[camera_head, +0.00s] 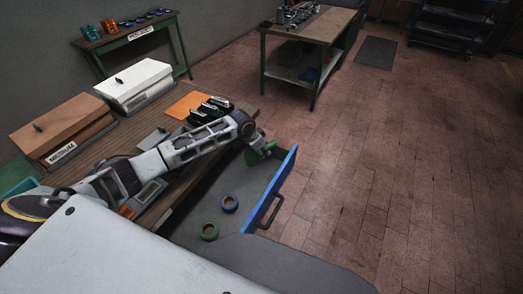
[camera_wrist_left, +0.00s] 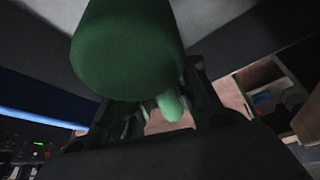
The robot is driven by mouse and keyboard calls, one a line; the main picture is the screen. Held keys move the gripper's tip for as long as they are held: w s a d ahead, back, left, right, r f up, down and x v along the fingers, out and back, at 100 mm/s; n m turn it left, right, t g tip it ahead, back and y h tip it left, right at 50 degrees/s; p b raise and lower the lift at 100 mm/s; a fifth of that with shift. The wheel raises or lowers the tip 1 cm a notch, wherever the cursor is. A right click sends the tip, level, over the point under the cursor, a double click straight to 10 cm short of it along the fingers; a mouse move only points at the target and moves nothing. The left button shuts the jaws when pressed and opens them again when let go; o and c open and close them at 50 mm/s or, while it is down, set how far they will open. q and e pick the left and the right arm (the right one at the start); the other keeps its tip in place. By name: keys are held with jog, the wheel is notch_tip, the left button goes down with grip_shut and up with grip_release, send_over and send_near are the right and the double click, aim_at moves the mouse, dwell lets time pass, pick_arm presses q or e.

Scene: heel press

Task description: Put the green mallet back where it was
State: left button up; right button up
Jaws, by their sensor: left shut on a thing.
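The green mallet (camera_head: 262,153) is at the far end of an open drawer with a blue front (camera_head: 277,188). My left gripper (camera_head: 257,142) is shut on the mallet; its fingers are small and partly hidden in the head view. In the left wrist view the mallet's thick green head (camera_wrist_left: 127,50) fills the upper middle, and a lighter green handle part shows below it, between the dark fingers (camera_wrist_left: 165,118). I cannot tell whether the mallet touches the drawer. My right gripper is not in view.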

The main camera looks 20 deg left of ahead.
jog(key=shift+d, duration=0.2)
pick_arm(q)
jog(key=o, duration=0.8)
jog(key=shift+o, duration=1.8)
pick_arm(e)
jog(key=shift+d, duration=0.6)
